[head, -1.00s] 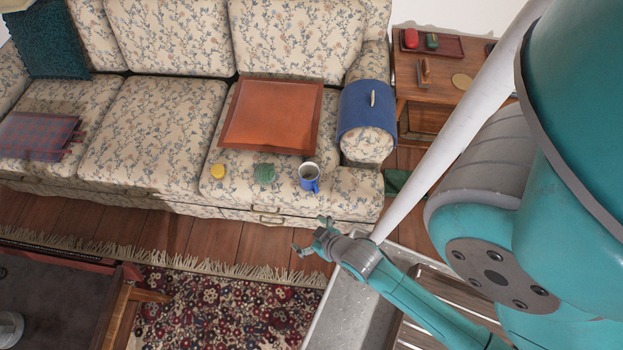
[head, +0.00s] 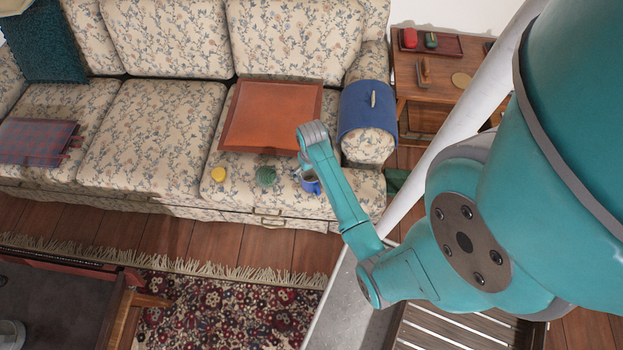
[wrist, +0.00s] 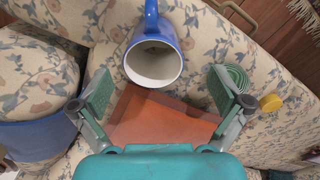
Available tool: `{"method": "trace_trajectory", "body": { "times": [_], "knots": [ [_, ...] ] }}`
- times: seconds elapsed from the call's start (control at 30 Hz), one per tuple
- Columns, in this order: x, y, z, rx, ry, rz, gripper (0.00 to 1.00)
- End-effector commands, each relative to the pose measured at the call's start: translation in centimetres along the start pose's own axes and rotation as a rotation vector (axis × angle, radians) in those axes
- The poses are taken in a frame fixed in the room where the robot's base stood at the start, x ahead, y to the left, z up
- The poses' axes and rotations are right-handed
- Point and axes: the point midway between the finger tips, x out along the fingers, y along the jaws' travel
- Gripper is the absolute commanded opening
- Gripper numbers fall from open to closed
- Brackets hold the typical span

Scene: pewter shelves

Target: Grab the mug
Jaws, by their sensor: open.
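The mug (head: 312,187) is blue with a pale inside and stands on the front of the sofa's right seat. In the head view my arm partly covers it. In the wrist view the mug (wrist: 154,52) shows its open mouth towards me, with its handle at the top of the picture. My gripper (wrist: 163,92) is open and empty. Its two fingers are spread to the left and right, with the mug ahead of the gap between them and no visible contact. In the head view the fingers are mostly hidden behind my wrist.
A green coiled item (head: 266,176) and a yellow round item (head: 218,174) sit left of the mug. An orange-brown tray (head: 270,115) lies behind it. The sofa arm with a blue cover (head: 358,108) rises to the right. A wooden side table (head: 440,95) stands beyond.

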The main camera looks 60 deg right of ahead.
Motion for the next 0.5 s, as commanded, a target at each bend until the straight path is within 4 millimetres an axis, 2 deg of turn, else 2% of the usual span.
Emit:
{"method": "trace_trajectory", "body": {
  "times": [0.17, 0.5],
  "knots": [
    [-0.4, 1.1, -0.9, 0.022, -0.041, -0.002, 1.0],
    [3.9, 1.1, -0.8, 0.023, -0.047, -0.002, 1.0]
  ]
}}
